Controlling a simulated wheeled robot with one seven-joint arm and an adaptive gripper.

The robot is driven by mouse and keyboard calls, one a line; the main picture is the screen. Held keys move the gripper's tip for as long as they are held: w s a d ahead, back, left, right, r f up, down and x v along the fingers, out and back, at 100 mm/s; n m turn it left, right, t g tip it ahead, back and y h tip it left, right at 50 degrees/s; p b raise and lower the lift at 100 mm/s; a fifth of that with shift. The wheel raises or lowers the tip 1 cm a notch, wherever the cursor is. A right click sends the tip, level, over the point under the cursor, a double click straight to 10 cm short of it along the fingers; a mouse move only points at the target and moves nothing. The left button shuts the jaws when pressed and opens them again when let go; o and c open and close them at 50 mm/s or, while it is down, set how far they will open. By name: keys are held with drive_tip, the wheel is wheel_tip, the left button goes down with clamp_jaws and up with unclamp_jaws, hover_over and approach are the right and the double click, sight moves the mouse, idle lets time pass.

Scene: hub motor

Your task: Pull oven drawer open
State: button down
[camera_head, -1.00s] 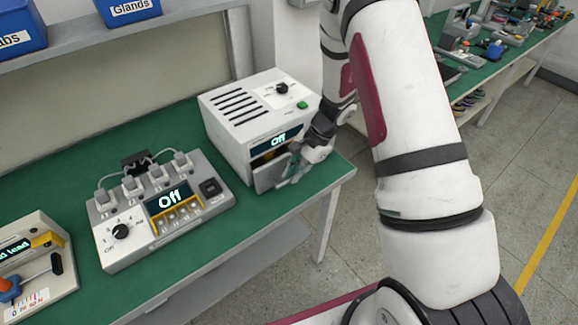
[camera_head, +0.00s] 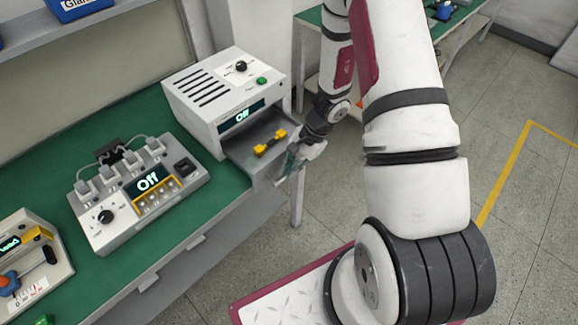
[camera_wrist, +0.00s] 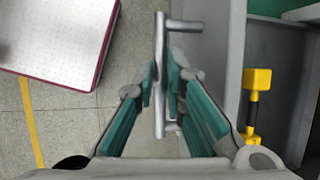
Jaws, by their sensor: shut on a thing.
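The oven (camera_head: 226,95) is a white box with top vents, a dark knob, a green button and a display reading "Off". Its drawer (camera_head: 238,152) is pulled out at the front, and a yellow and black part (camera_head: 269,143) lies inside. In the wrist view the drawer's front panel (camera_wrist: 205,75) stands beside the metal bar handle (camera_wrist: 160,60), with the yellow part (camera_wrist: 255,95) to the right. My gripper (camera_head: 292,160) is at the drawer front. In the wrist view its teal-padded fingers (camera_wrist: 164,90) are shut on the handle, one on each side.
A grey multi-port unit (camera_head: 138,195) reading "Off" stands left of the oven on the green bench (camera_head: 215,215). Another device (camera_head: 28,262) is at the far left. Open floor (camera_head: 525,230) lies to the right. A second bench stands at the back.

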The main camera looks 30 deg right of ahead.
drive_tip(key=c, duration=1.7)
unclamp_jaws()
drive_tip(key=shift+o, duration=0.2)
drive_tip(key=v, duration=1.2)
